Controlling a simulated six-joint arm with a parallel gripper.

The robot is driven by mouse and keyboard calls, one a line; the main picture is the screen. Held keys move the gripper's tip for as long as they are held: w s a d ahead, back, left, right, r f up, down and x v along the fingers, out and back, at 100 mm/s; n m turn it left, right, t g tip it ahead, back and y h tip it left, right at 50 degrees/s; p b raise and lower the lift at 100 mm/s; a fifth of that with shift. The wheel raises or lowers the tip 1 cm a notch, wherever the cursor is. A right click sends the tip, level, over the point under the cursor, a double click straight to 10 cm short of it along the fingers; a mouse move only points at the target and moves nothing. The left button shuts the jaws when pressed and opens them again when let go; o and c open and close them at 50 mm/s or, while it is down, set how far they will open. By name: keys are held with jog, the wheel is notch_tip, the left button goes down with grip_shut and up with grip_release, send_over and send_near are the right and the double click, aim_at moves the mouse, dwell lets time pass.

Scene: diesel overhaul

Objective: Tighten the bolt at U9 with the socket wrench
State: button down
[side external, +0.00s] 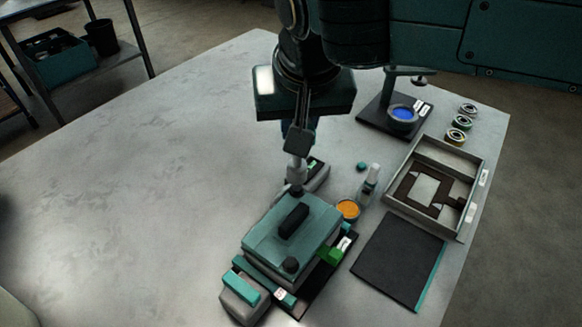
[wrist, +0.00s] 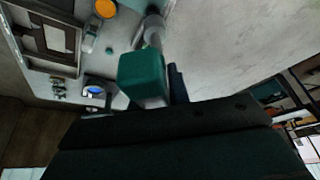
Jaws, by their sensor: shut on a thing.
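The wrench's lower end is over the far corner of a teal cover (side external: 268,238), at a dark bolt head (side external: 295,190). I cannot tell whether the socket is seated on the bolt or just above it. A second dark bolt head (side external: 291,264) is at the cover's near corner. No U9 label is readable. In the wrist view, the wrench's teal handle (wrist: 142,72) and grey socket end (wrist: 152,27) show; the bolt is hidden.
An orange-filled cup (side external: 347,209) and a small bottle (side external: 371,176) stand right of the cover. A grey tray (side external: 466,222), black mat (side external: 398,262) and stand with a blue dish (side external: 403,114) lie further right. The table's left side is clear.

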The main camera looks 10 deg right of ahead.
jog(key=shift+r, duration=0.15)
jog(key=shift+r, duration=1.45)
jog(key=s+d, duration=0.4)
jog(key=d, duration=0.1)
jog(key=shift+s, duration=0.4)
